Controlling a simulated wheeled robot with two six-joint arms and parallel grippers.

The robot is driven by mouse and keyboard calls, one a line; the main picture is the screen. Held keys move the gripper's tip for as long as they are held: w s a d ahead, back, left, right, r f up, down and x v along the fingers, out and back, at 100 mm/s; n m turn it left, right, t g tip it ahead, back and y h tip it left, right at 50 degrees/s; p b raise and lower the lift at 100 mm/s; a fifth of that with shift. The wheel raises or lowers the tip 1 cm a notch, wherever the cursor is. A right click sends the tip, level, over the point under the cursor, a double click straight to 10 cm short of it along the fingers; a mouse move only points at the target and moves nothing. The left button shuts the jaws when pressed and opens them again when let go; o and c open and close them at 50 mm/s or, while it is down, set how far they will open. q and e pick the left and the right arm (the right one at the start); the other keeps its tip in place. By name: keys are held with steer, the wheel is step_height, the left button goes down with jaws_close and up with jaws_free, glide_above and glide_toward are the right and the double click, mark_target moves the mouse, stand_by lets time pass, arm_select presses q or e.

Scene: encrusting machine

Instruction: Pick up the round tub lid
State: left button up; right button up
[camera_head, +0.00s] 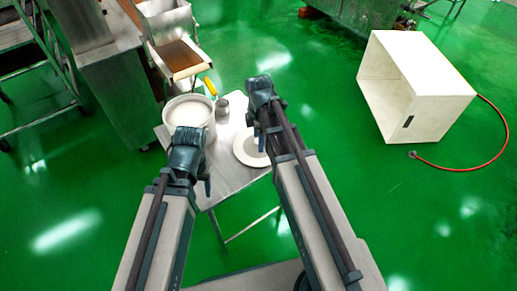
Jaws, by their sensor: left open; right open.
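The round tub lid (246,155) is a pale disc with a small raised knob, lying on a metal table (229,184). My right gripper (259,88) is at the far side of the table, beyond the lid in the picture; its arm covers the lid's right part. My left gripper (187,137) is in front of a round white tub (189,109) filled with pale material, left of the lid. Both grippers are open, and I see nothing held in them. The fingertips are small and hard to make out.
A small grey jar (222,106) stands beside the tub, near a yellow handle (210,87). A metal machine (112,90) with a tray stands behind at left. A white open box (417,85) with a red hose sits on the green floor at right.

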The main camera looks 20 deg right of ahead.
jaws_close()
arm_select(q)
steer(key=shift+r, duration=0.15)
arm_select(e)
steer(key=shift+r, duration=0.15)
